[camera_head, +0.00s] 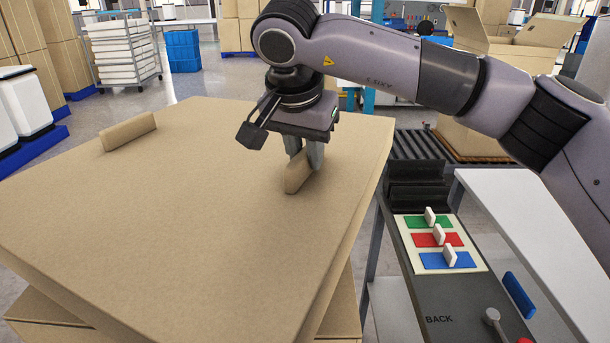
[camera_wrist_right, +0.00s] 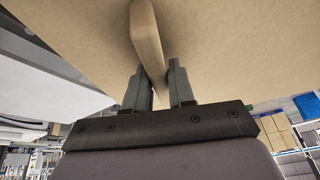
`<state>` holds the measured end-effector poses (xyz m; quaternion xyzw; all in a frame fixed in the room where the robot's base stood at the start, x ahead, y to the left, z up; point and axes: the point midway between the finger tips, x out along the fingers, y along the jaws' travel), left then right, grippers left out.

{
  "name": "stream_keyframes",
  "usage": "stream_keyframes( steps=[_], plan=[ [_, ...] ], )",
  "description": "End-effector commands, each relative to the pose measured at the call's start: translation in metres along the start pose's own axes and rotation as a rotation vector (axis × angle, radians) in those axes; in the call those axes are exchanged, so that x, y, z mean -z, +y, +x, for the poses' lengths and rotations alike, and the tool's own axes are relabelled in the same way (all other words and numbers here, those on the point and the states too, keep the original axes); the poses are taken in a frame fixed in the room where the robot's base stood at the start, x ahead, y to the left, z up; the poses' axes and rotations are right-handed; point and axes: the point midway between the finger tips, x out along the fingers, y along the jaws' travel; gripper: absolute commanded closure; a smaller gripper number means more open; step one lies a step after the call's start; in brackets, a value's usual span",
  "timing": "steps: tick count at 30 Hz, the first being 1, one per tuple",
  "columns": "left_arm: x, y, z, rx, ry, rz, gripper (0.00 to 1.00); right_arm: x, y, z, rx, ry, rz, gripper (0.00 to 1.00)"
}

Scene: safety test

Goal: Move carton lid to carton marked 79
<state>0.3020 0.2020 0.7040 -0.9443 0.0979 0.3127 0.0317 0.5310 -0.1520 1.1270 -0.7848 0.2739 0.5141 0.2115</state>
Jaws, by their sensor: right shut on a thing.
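The carton lid (camera_head: 200,210) is a large flat tan panel that fills the middle left of the head view. It has a raised handle bar (camera_head: 128,131) at its far left and another handle bar (camera_head: 295,181) near its right side. My right gripper (camera_head: 304,160) is shut on the right handle. In the right wrist view, the two fingers stand on either side of this handle (camera_wrist_right: 147,38). A tan carton (camera_head: 45,320) shows below the lid's front edge. I see no number 79 on it. My left gripper is out of view.
A control panel (camera_head: 440,290) marked BACK, with green, red and blue switches, stands right of the lid. Beyond it are a white table (camera_head: 530,215), a roller conveyor (camera_head: 425,146) and an open carton (camera_head: 505,45). Blue bins (camera_head: 182,50) and a rack stand behind.

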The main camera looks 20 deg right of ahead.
Motion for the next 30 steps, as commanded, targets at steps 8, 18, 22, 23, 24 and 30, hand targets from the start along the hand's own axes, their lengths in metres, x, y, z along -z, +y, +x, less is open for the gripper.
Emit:
stream_keyframes(
  steps=[8,18,22,23,24,30],
  plan=[
    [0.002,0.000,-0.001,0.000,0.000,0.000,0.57,-0.012,0.001,0.027,0.002,-0.001,0.000,1.00],
    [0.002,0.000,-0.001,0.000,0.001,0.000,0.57,-0.016,0.001,0.039,0.006,0.002,0.001,1.00],
    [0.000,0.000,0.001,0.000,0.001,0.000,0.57,-0.018,0.002,0.043,0.005,0.001,0.001,1.00],
    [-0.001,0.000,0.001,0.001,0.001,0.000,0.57,-0.018,0.002,0.043,0.005,0.001,0.001,1.00],
    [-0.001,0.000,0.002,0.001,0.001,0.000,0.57,-0.019,0.002,0.044,0.005,0.001,0.001,1.00],
    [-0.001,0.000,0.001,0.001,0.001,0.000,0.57,-0.019,0.003,0.045,0.000,0.000,-0.002,0.51]
  ],
)
